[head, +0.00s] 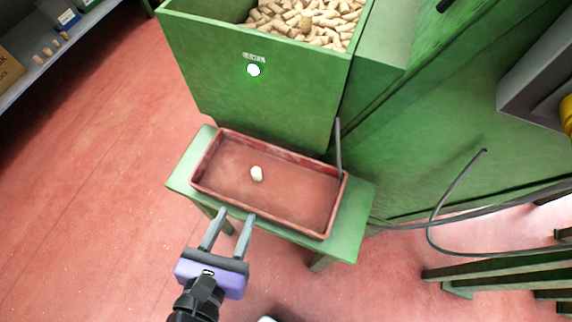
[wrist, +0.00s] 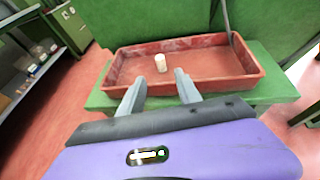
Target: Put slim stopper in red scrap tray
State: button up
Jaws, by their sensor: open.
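The slim stopper (head: 257,173) is a small pale cork piece inside the red scrap tray (head: 310,222), left of the tray's middle. It also shows in the wrist view (wrist: 160,63), where it looks upright on the tray floor. The tray also shows in the wrist view (wrist: 215,85). My gripper (head: 237,215) is open and empty, at the tray's near side, with its fingertips apart from the stopper. In the wrist view my gripper (wrist: 158,78) has its fingers spread, with the stopper beyond the gap between them.
The tray stands on a green bench (head: 350,225). Behind it is a green bin (head: 255,105) full of corks (head: 305,20), with a lit white button on its front. A grey rod (head: 338,150) rises at the tray's back right corner. Red floor lies open to the left.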

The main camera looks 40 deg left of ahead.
jog(key=w+d+r+n+t+h, duration=0.25)
jog(key=w+d+r, duration=0.2)
jog(key=d, duration=0.55)
jog(key=w+d+r+n+t+h, duration=0.2)
jog(key=w+d+r+t, duration=0.15)
jog(key=w+d, duration=0.45)
jog(key=s+d+r+n+t, duration=0.1)
jog(key=s+d+r+n, duration=0.1)
jog(key=d+n, duration=0.3)
jog(key=s+d+r+n+t, duration=0.2)
jog(key=s+d+n, duration=0.15)
jog(key=d, duration=0.35)
jog(key=s+d+f+n+g, duration=0.3)
jog(key=s+n, duration=0.3)
jog(key=n, duration=0.3)
jog(key=s+d+f+n+g, duration=0.3)
jog(key=s+d+f+n, duration=0.1)
jog(key=n, duration=0.5)
jog(key=shift+s+d+g+h, duration=0.45)
jog(key=shift+s+d, duration=0.25)
jog(key=shift+s, duration=0.25)
